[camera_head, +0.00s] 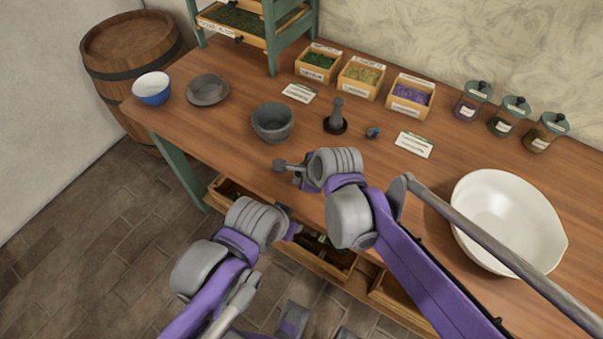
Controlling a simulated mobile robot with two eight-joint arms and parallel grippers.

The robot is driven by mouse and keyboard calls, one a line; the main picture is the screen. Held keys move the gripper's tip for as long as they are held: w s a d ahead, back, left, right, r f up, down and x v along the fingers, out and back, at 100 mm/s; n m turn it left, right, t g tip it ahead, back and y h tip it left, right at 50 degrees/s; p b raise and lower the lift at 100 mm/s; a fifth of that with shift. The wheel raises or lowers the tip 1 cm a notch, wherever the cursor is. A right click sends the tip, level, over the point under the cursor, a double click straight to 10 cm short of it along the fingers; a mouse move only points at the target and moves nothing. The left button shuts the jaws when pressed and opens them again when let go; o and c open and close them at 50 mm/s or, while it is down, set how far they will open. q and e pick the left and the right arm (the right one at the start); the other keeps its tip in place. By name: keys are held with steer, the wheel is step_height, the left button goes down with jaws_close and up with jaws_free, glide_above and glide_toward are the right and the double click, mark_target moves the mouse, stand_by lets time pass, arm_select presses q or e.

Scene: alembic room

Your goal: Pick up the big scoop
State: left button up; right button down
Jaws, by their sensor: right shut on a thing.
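My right gripper (297,169) is over the front edge of the table, just below the grey mortar in the picture. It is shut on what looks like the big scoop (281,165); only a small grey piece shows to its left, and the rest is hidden. My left gripper (292,230) is lower, over the open drawer at the table's front. Its fingers are hidden by its own wrist, so I cannot tell whether it is open.
The grey mortar (272,123), pestle (337,112) and large white bowl (503,218) stand on the wooden table (210,130). Labelled boxes (361,78) and lidded jars (508,117) line the back. An open drawer (318,262) juts out below the table's front edge.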

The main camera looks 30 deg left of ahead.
step_height(320, 180, up, 10)
steer(key=shift+r+p, duration=0.1)
steer(key=shift+p, duration=0.35)
stand_by(0.4)
